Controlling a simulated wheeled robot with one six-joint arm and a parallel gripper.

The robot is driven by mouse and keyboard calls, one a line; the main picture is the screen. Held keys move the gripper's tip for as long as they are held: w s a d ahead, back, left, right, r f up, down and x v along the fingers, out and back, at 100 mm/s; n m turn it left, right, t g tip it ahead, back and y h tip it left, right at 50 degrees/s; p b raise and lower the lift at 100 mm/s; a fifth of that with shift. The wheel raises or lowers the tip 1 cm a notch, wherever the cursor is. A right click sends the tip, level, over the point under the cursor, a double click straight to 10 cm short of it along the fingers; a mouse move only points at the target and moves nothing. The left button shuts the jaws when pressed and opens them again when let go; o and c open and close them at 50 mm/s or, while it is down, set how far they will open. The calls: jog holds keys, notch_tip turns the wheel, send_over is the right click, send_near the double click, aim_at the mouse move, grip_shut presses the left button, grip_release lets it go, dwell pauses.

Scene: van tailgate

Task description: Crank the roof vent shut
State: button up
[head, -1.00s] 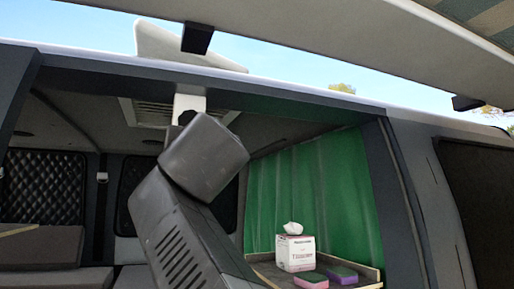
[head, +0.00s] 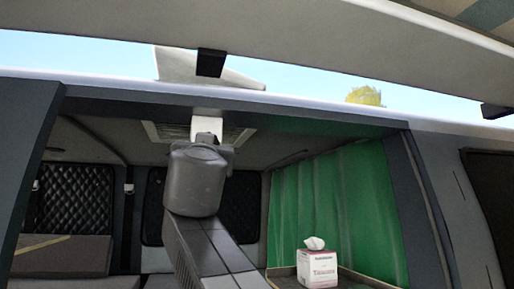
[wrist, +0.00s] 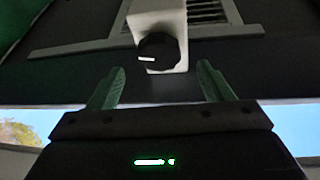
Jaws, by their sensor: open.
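The roof vent's white lid (head: 180,66) stands tilted up above the van roof in the head view. Its slatted ceiling frame (head: 160,131) is under the roof, partly behind my arm. A white crank housing (wrist: 158,14) hangs beside the slats in the wrist view and carries a round black knob (wrist: 160,53) with a white mark. My gripper (wrist: 162,76) is open, its two green fingers spread below the knob in the picture. Nothing is between the fingertips. I cannot tell the exact gap to the knob.
The raised tailgate (head: 330,42) overhangs the opening, and the van's door frame (head: 408,200) borders it on the right. A green curtain (head: 340,205) hangs inside. A tissue box (head: 317,268) stands on a counter at lower right. Quilted panels and seating are at left.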

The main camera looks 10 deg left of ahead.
jog(key=p+x, duration=0.2)
jog(key=x, duration=0.4)
jog(key=c, duration=1)
jog(key=shift+o, duration=0.2)
